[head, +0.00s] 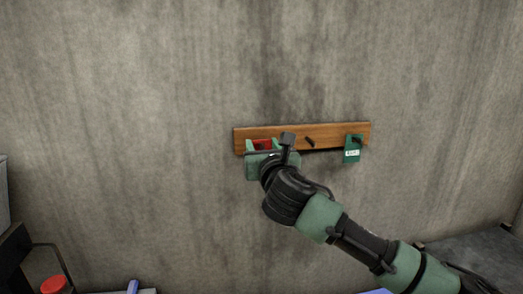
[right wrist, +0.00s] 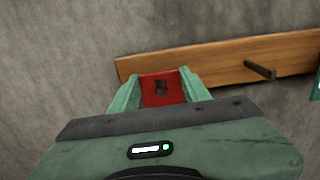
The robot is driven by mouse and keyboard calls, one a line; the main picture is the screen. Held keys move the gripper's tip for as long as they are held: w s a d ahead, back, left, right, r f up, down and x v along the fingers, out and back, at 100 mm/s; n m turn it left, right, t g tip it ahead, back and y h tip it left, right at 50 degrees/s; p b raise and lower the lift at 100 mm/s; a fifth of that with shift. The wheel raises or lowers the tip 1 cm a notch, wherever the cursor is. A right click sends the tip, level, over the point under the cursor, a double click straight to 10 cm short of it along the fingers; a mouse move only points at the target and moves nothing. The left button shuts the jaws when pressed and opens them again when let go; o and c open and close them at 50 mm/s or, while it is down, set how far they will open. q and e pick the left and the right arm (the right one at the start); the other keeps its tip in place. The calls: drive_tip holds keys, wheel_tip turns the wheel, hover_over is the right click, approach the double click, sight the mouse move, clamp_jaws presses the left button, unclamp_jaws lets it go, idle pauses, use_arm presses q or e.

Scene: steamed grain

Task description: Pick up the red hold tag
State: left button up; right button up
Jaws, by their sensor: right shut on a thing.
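The red hold tag (head: 262,145) hangs at the left part of a wooden peg rail (head: 325,131) on the wall. In the right wrist view the tag (right wrist: 160,90) sits between the two green fingers, with a dark peg or hole near its middle. My right gripper (head: 263,147) is shut on the tag, in front of the rail. The lower part of the tag is hidden by the gripper body. My left gripper is not in view.
A bare peg (head: 310,142) sticks out of the rail's middle. A green tag (head: 352,150) with a white label hangs at the rail's right end. A red-topped object (head: 55,285) is at the lower left. The wall around the rail is clear.

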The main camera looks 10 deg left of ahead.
drive_tip(key=b+v, duration=0.4)
drive_tip(key=v, duration=1.2)
drive_tip(key=shift+s+d+b, duration=0.2)
drive_tip(key=shift+s+b, duration=0.1)
drive_tip(key=shift+s, duration=0.1)
drive_tip(key=shift+w+r, duration=0.1)
